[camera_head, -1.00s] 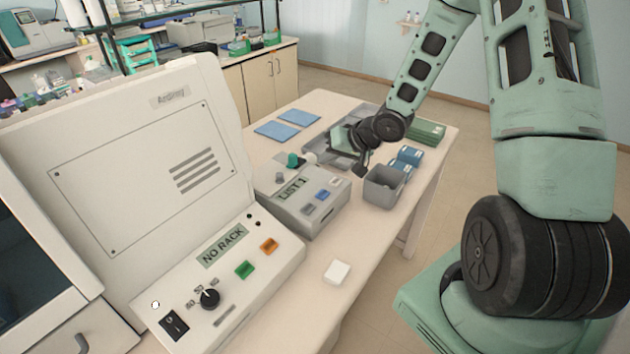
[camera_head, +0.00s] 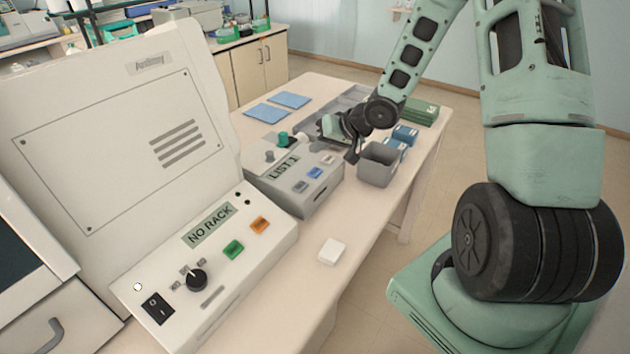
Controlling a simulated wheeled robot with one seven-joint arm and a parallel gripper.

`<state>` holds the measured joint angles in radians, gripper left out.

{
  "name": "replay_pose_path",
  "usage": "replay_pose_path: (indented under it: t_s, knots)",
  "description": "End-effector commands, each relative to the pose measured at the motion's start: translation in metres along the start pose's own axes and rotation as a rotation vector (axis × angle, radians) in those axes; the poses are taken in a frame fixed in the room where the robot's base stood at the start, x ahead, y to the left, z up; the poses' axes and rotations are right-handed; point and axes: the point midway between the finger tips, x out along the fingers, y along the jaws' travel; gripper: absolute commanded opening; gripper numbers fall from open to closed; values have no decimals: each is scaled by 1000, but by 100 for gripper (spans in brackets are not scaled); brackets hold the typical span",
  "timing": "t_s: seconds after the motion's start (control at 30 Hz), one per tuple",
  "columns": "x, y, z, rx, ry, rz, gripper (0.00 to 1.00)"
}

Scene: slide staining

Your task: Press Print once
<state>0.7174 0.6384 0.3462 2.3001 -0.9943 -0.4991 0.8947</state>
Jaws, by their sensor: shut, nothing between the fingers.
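A grey box-shaped device (camera_head: 318,196) with a small display reading "LIST 1" (camera_head: 283,168) stands on the table. Its sloped front has a grey button (camera_head: 300,186), a blue button (camera_head: 314,173) and a pale button (camera_head: 329,160); their lettering is too small to read, so I cannot tell which is Print. My gripper (camera_head: 323,141) is behind the device's far right end, above the table, apart from the buttons as far as I can see. It is shut and empty; its fingertips are small and partly hidden by the wrist.
A large analyser reading "NO RACK" (camera_head: 210,224) fills the left, with a green button (camera_head: 233,249) and an orange button (camera_head: 260,225). A grey bin (camera_head: 378,167) stands right of the device. A white block (camera_head: 332,251) lies in front. Blue mats (camera_head: 290,100) lie behind.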

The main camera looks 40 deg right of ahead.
Motion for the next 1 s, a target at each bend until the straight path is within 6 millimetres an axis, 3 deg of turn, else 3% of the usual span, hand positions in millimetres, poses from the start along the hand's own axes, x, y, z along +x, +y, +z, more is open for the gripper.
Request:
replay_pose_path:
  t_s: [0.03,0.33,1.0]
  knots:
    - [10,7,7,-1,0,0,0]
    - [29,21,21,1,0,-1,0]
    - [31,22,22,0,0,-1,0]
